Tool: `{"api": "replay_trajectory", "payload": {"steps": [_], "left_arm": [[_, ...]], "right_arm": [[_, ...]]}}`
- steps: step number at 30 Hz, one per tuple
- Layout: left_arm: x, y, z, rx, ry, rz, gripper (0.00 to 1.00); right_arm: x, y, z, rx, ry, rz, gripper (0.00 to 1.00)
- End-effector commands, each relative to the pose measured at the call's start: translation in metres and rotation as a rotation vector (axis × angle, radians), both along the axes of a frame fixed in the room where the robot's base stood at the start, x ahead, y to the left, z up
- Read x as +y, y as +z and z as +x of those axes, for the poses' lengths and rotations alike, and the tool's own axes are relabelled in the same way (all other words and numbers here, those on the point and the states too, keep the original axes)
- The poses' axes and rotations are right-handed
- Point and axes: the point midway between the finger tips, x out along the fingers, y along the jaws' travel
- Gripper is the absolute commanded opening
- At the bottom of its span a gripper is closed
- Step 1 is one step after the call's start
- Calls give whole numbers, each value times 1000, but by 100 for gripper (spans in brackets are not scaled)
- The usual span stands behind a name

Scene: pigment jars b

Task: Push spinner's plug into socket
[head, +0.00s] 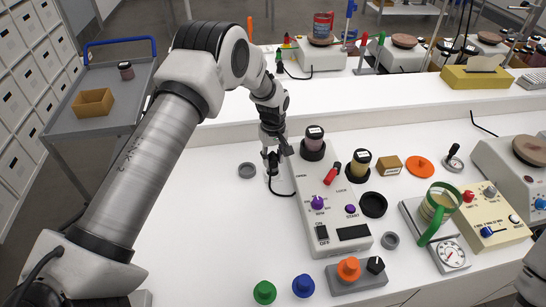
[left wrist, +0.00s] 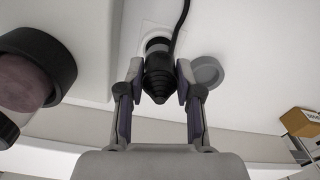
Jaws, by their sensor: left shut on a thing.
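The spinner (head: 330,225) is a white box with purple knobs, an ON/OFF switch and a jar in a black cup on its far end. Its black plug (head: 271,166) is held upright by my left gripper (head: 273,150), and its cord loops to the spinner's side. In the left wrist view the ribbed black plug (left wrist: 158,80) sits between the two fingers of my left gripper (left wrist: 158,88). Just beyond it shows the socket (left wrist: 148,32), a white plate with a round recess, partly hidden by plug and cord. I cannot tell whether the plug enters it. My right gripper is out of view.
A grey round dish (head: 247,170) lies left of the plug. Pigment jars (head: 359,163), a black ring (head: 373,205) and a green-handled sieve (head: 438,208) stand to the right. Green (head: 265,292) and blue (head: 303,286) knobs are in front. The table left of the spinner is mostly clear.

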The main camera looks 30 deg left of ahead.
Motion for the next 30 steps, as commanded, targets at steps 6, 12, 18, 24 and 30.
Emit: {"api": "replay_trajectory", "payload": {"steps": [6,12,18,24,30], "left_arm": [[0,-3,0,0,0,0,0],[0,-8,0,0,0,0,0],[0,-13,0,0,0,0,0],[0,-18,0,0,0,0,0],[0,-23,0,0,0,0,0]], "right_arm": [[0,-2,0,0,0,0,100],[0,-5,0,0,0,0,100],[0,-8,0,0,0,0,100],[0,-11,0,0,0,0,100],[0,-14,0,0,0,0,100]]}}
